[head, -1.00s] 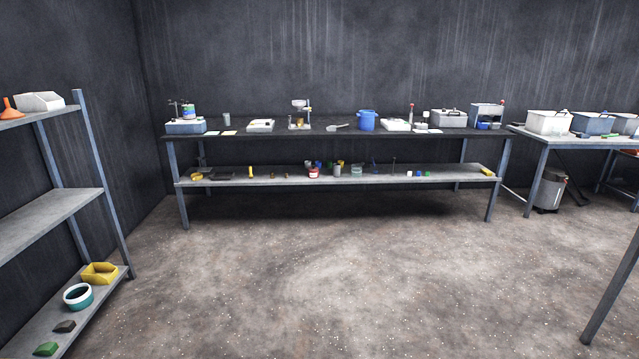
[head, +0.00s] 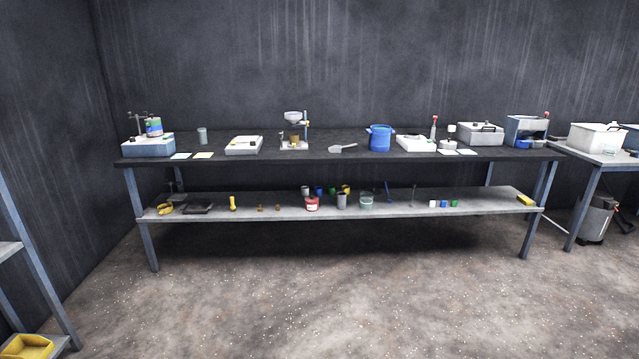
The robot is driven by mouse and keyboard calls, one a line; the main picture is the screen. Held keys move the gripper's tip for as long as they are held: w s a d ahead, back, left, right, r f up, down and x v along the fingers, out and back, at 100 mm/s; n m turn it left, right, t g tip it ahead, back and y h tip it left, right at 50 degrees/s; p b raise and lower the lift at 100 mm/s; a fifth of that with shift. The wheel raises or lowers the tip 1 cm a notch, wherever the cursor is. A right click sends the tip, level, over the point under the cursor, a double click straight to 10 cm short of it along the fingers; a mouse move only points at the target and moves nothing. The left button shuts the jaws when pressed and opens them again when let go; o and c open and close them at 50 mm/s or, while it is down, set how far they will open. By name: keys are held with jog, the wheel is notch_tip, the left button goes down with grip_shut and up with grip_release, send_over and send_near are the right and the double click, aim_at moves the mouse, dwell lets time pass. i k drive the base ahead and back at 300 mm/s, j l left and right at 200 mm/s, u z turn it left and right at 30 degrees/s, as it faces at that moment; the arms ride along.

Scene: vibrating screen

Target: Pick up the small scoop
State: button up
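A small grey scoop (head: 342,148) lies on the dark top of the long workbench (head: 220,160), near the middle. It sits between a funnel stand on its left and a blue bucket on its right, apart from both. Its handle points up and to the right. My gripper is not in the head view.
The blue bucket (head: 380,139) and the funnel stand (head: 294,132) flank the scoop. White scales (head: 244,145) stand further left. The lower shelf (head: 290,207) holds several small cups and tools. A grey shelf rack (head: 30,262) stands at the left. The floor (head: 330,290) before the bench is clear.

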aim_at(333, 149)
jog(key=i, duration=3.3)
jog(key=u, duration=0.05)
